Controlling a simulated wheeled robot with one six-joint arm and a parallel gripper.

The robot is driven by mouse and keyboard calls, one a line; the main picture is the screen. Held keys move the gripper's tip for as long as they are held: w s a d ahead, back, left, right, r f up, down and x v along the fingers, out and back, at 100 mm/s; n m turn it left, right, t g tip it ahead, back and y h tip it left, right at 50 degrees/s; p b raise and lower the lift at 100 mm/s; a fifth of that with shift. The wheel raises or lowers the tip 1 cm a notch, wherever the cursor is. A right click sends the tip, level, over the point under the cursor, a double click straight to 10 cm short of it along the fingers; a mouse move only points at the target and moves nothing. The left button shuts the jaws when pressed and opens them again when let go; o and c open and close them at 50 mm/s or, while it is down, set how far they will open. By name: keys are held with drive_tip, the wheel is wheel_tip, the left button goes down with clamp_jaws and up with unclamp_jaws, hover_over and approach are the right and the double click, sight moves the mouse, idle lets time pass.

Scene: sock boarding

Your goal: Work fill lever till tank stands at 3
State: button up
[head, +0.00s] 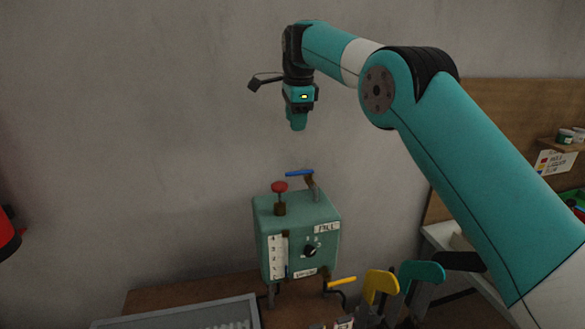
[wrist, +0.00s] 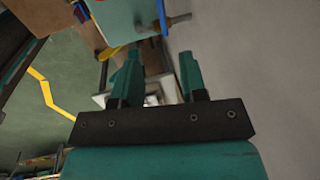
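The green tank box (head: 297,235) stands upright on the brown bench. The fill lever, with a blue handle (head: 299,173), sticks up from the right of its top, near the FILL label (head: 327,227). A white numbered scale (head: 277,255) is on the front left; the level beside it is too small to read surely, but looks low. My gripper (head: 297,124) hangs above the tank, apart from the lever. In the wrist view my gripper (wrist: 158,70) has its two fingers spread with nothing between them. Part of the blue-green box (wrist: 125,18) shows beyond them.
A red knob (head: 279,187) stands on the tank's top left. A black dial (head: 310,250) is on its front. A yellow-handled lever (head: 341,282) projects low at the right. A grey tray (head: 190,315) lies in front. The wall side above the tank is clear.

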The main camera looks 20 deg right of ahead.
sight(293, 173)
drive_tip(key=w+f+p, duration=0.1)
drive_tip(key=f, duration=0.4)
drive_tip(key=w+f+p, duration=0.1)
drive_tip(key=f, duration=0.4)
drive_tip(key=w+f+p, duration=0.1)
drive_tip(key=f+p, duration=0.1)
drive_tip(key=f, duration=0.3)
drive_tip(key=shift+f, duration=0.3)
clamp_jaws()
